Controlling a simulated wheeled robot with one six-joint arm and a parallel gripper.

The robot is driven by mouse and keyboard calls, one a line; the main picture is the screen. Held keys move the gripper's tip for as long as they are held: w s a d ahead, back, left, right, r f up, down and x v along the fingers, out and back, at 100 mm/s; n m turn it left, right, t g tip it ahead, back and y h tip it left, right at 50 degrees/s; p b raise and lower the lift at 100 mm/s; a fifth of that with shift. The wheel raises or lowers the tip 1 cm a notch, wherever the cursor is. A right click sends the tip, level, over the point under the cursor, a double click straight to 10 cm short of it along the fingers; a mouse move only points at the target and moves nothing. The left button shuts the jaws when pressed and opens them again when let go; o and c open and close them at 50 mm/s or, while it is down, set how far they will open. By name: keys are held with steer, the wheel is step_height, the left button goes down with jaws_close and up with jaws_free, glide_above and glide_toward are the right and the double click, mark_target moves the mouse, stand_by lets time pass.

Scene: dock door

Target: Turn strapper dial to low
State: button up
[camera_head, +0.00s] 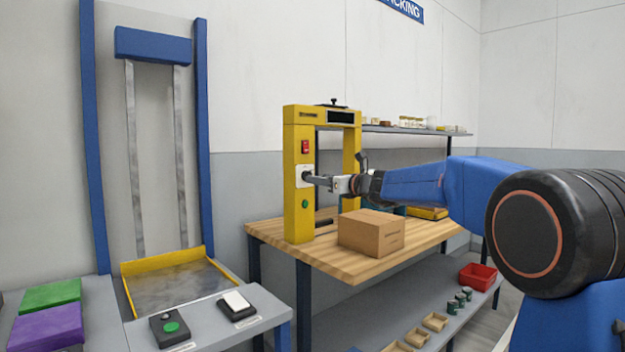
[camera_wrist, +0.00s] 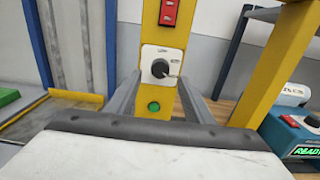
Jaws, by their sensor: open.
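The yellow strapper (camera_head: 298,215) is an upright arch on the wooden bench. In the wrist view its dial (camera_wrist: 160,68) is a black knob on a white plate (camera_wrist: 172,56), with small labels I cannot read. The knob's pointer appears to lie toward the right. A red switch (camera_wrist: 168,13) is above it and a green button (camera_wrist: 154,107) below. My gripper (camera_head: 308,178) is at the dial plate in the head view. In the wrist view its two fingers (camera_wrist: 160,85) are apart, one on each side of the dial. Whether they touch the knob I cannot tell.
A cardboard box (camera_head: 371,232) sits on the wooden bench (camera_head: 340,268) below my arm. A teal device (camera_wrist: 292,134) with a lit display stands right of the strapper. A shelf (camera_head: 405,130) with small jars is behind. A grey table (camera_head: 262,308) with control boxes is at the left.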

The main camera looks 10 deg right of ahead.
steer(key=shift+x, duration=2.45)
steer(key=shift+c, duration=0.5)
steer(key=c, duration=0.9)
